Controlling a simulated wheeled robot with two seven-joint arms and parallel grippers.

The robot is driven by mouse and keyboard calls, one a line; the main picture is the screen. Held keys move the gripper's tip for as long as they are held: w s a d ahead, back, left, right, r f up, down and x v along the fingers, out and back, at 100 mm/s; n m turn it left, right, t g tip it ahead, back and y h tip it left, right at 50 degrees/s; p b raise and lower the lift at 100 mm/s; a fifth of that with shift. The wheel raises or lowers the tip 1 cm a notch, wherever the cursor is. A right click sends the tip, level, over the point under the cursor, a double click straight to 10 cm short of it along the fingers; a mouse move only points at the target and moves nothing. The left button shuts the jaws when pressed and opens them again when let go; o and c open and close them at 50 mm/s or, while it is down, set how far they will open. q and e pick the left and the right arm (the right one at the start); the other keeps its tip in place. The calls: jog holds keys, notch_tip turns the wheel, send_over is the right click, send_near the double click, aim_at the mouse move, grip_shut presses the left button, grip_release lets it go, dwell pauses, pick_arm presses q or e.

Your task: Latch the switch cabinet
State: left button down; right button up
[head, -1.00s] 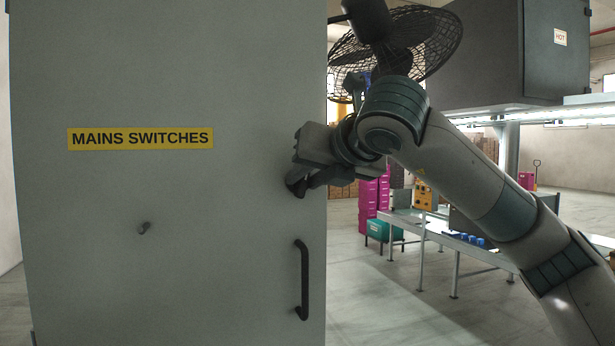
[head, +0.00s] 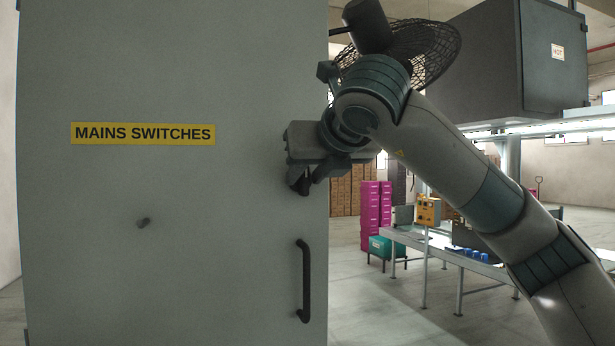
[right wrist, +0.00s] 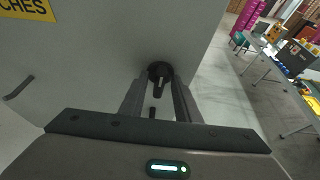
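The grey switch cabinet (head: 200,60) fills the left of the head view, its door front flat towards me, with a yellow MAINS SWITCHES label (head: 143,133). In the right wrist view, a black round latch with a short lever (right wrist: 159,80) is on the door near its right edge; my gripper hides it in the head view. My right gripper (head: 305,184) is at the door's right side, above the black bar handle (head: 304,282). In the wrist view its fingers (right wrist: 160,98) are apart, on either side of the lever; contact cannot be told. My left gripper is out of view.
Right of the cabinet are a fan (head: 425,50), a dark wall box marked HOT (head: 550,80), magenta crates (head: 375,215) and a workbench (head: 470,262). Floor (head: 375,310) between cabinet and bench is clear.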

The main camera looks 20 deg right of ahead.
jog(key=shift+s, duration=0.15)
jog(key=shift+s+r+b, duration=0.25)
jog(key=shift+s+b, duration=0.3)
jog(key=shift+s, duration=0.05)
jog(key=b+v, duration=0.6)
jog(key=v, duration=1)
jog(key=shift+w+r, duration=0.1)
